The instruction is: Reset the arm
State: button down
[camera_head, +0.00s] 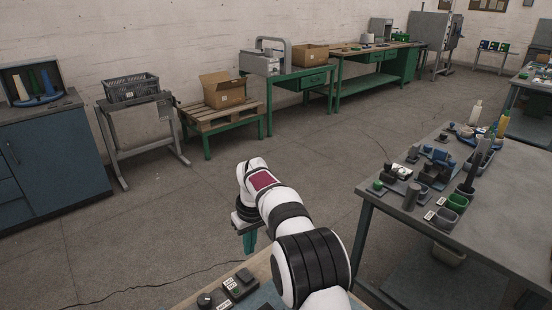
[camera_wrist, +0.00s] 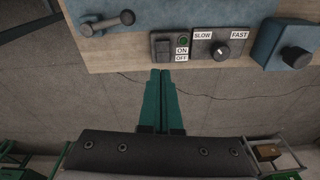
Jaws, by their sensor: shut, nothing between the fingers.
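My gripper (camera_wrist: 161,74) shows in the wrist view as two green fingers side by side, touching at the tips. It is shut and empty, over the grey floor, just short of the front edge of a wooden-edged bench (camera_wrist: 140,62). In the head view my white and black arm reaches out from the bottom, and the green fingers (camera_head: 250,242) point down at its end. The fingertips are partly cut off from clear view there.
On the bench are an ON/OFF switch (camera_wrist: 177,47), a SLOW/FAST dial box (camera_wrist: 219,47), a blue box with a black knob (camera_wrist: 285,45) and a metal handle (camera_wrist: 107,22). At right in the head view stands a cluttered grey table (camera_head: 400,222). Open floor lies between.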

jog(key=s+d+r+m, duration=0.4)
jog(key=s+d+r, duration=0.25)
jog(key=s, duration=0.35)
jog(key=s+d+r+m, duration=0.3)
jog(key=s+d+r, duration=0.3)
jog(key=s, duration=0.4)
jog(key=s+d+f+m, duration=0.2)
jog(key=s+m, duration=0.1)
jog(key=s, duration=0.6)
jog(key=s+d+f+m+g, duration=0.1)
jog(key=s+d+f+m, duration=0.1)
jog(key=s, duration=0.7)
jog(key=shift+f+m+y, duration=0.3)
jog(key=shift+f+m, duration=0.2)
jog(key=shift+f, duration=0.25)
